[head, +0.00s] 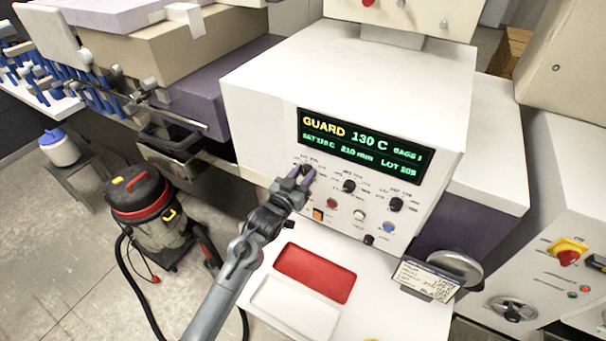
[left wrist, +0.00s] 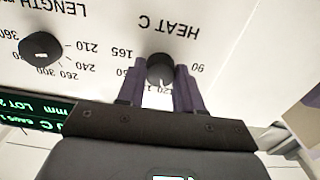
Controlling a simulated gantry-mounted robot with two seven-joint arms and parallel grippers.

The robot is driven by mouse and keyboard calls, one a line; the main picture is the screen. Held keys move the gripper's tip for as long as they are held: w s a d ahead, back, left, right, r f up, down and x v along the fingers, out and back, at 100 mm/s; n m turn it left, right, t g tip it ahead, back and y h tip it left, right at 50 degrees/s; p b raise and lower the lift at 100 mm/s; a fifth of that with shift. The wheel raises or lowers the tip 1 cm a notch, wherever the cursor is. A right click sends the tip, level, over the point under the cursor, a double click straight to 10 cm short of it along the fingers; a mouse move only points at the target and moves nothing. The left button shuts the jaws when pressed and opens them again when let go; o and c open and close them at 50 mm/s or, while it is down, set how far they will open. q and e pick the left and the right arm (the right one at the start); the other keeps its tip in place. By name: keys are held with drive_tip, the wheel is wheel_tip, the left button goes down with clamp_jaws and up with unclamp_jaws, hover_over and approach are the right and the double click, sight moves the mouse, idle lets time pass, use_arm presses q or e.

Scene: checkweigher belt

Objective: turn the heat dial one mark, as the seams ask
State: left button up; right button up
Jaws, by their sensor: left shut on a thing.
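The heat dial (left wrist: 160,70) is a black knob with a white pointer line, under the label HEAT C in the left wrist view, where the panel shows upside down. My left gripper (left wrist: 160,88) is shut on the heat dial, one purple finger on each side. In the head view my left gripper (head: 299,177) reaches the panel's left dial and mostly hides it. The display (head: 362,146) reads GUARD 130 C, with a smaller set line, 210 mm and LOT 205. My right gripper is not in view.
The length dial (left wrist: 41,48) is beside the heat dial, and another black dial (head: 396,204) is farther right. Coloured buttons sit below. A red tray (head: 314,272) and a printed card (head: 427,278) are on the white shelf. A vacuum cleaner (head: 150,215) stands on the floor at left.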

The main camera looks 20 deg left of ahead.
use_arm(q)
drive_tip(key=o, duration=1)
drive_tip(key=shift+o, duration=0.2)
drive_tip(key=shift+s, duration=0.1)
drive_tip(key=s+a+b, duration=0.1)
drive_tip(key=s+b, duration=0.1)
drive_tip(key=s, duration=0.8)
drive_tip(key=shift+s+a, duration=0.25)
drive_tip(key=shift+a, duration=0.05)
